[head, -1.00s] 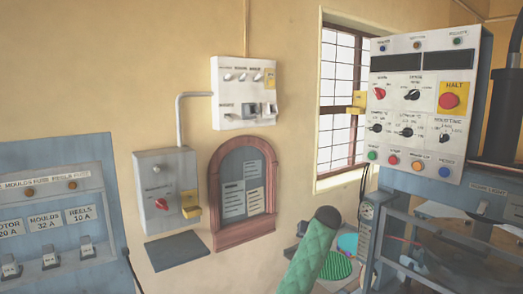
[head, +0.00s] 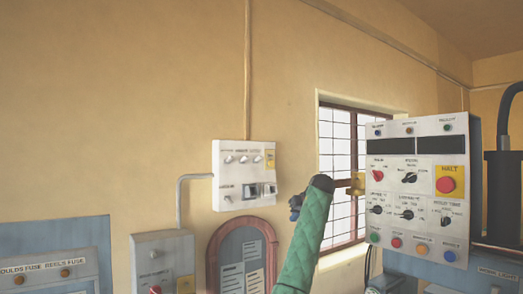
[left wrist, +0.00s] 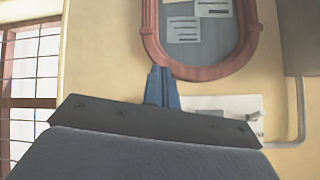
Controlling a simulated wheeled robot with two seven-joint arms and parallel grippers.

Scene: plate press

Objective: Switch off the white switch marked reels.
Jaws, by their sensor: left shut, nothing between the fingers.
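A blue panel (head: 50,275) at the lower left has lamps labelled moulds fuse and reels fuse (head: 64,273); anything lower is cut off. My left gripper (head: 294,207), on the green-sleeved arm, is right of the white box, apart from it in the picture. In the left wrist view its blue fingers (left wrist: 162,85) are shut and empty; the white box (left wrist: 235,103) shows partly behind the gripper mount.
An arched red-framed notice board (head: 242,232) is under the white box. A grey box (head: 165,250) with a red knob is left of it. A barred window (head: 338,165) and a control panel (head: 417,180) with a halt button (head: 446,185) are to the right.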

